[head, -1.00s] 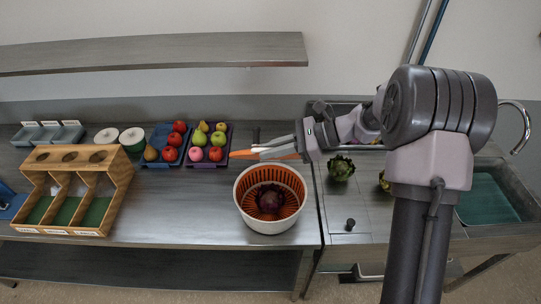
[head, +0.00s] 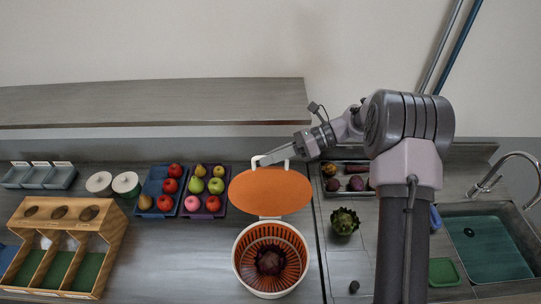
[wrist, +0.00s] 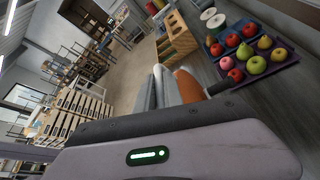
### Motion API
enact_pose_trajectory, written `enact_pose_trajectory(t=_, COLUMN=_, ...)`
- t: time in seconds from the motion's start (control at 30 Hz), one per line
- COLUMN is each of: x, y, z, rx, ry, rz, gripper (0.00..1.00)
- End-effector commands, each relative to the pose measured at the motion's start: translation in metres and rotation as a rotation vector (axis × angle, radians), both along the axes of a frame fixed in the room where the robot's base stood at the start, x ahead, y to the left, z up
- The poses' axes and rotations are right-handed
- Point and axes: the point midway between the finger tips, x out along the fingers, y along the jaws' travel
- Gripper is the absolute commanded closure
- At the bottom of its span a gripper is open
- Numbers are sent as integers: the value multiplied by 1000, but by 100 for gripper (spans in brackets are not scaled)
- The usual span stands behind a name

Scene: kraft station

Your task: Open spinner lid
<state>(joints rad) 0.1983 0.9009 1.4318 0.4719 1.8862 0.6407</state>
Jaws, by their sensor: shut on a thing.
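The salad spinner (head: 240,275) is a white bowl with an orange basket, and it stands open-topped on the counter. A dark purple vegetable (head: 269,262) lies inside. The orange lid (head: 270,192) is raised at the back of the bowl with its broad face toward the head camera. A white piece joins its lower edge to the bowl rim. My gripper (head: 272,156) is shut at the white part on the lid's top edge. In the wrist view, my gripper's fingers (wrist: 160,88) are beside the orange lid (wrist: 187,86), which is mostly hidden.
Blue (head: 149,188) and purple (head: 186,207) fruit trays stand left of the lid. A wooden divided box (head: 122,222) is at the left. An artichoke (head: 344,221) and a sink (head: 487,247) are at the right. A shelf (head: 150,100) is above. Counter between box and spinner is clear.

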Motion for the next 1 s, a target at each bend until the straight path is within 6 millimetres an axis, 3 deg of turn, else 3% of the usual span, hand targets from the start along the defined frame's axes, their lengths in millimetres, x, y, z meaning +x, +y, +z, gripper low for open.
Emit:
enact_pose_trajectory(t=0.5, x=-1, y=-1, z=-4, rx=-7, ry=0, rz=2, gripper=100)
enact_pose_trajectory(t=0.53, x=-1, y=-1, z=-4, rx=-7, ry=0, rz=2, gripper=82)
enact_pose_trajectory(t=0.6, x=-1, y=-1, z=-3, rx=-6, ry=0, rz=2, gripper=69)
enact_pose_trajectory(t=1.0, x=1, y=-7, z=1, rx=-1, ry=-3, rz=0, gripper=67)
